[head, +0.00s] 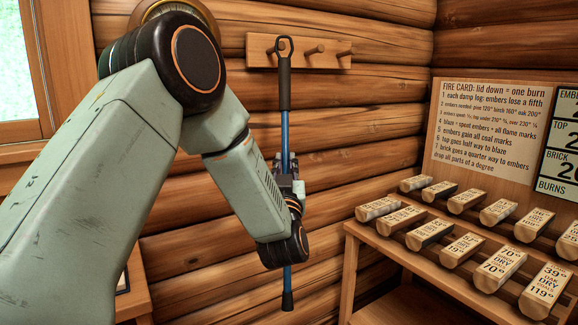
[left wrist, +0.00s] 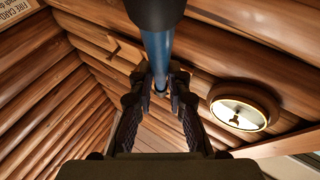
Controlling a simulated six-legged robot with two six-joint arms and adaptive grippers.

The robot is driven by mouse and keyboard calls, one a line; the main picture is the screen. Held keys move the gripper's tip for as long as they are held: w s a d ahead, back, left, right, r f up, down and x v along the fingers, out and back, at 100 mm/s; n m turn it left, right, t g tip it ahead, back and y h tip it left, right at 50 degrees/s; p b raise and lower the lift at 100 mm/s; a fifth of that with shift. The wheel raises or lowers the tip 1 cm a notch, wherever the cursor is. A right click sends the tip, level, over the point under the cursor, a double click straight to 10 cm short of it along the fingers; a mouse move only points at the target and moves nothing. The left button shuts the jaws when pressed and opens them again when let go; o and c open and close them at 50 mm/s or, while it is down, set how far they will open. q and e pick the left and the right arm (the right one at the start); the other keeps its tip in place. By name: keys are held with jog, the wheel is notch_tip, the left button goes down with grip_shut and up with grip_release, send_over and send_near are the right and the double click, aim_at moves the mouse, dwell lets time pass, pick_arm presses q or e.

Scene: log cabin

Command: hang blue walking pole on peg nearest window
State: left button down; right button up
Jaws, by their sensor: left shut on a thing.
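The blue walking pole (head: 285,135) hangs upright, with a black handle, a loop at its top and a dark tip below. My left gripper (head: 288,182) is shut on its blue shaft, which also shows between the fingers in the left wrist view (left wrist: 157,48). The peg board (head: 330,60) is on the log wall behind the pole's top. My right gripper is not in view.
The window (head: 14,70) is at the far left. A wooden rack (head: 352,235) with several labelled blocks stands at the right, below a fire card (head: 485,130). A round dial (left wrist: 242,108) is on the wall in the left wrist view.

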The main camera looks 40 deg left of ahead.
pick_arm(q)
jog(key=shift+w+a+f, duration=0.15)
jog(key=shift+w+a, duration=0.15)
jog(key=shift+a, duration=0.5)
jog(key=shift+w+a+f, duration=0.2)
jog(key=shift+w+a, duration=0.15)
jog(key=shift+a, duration=0.4)
jog(key=shift+w+a+f, duration=0.15)
jog(key=shift+w+a, duration=0.15)
jog(key=shift+a, duration=0.5)
jog(key=c, duration=1.2)
grip_release()
jog(key=shift+f, duration=0.1)
jog(key=v, duration=1.2)
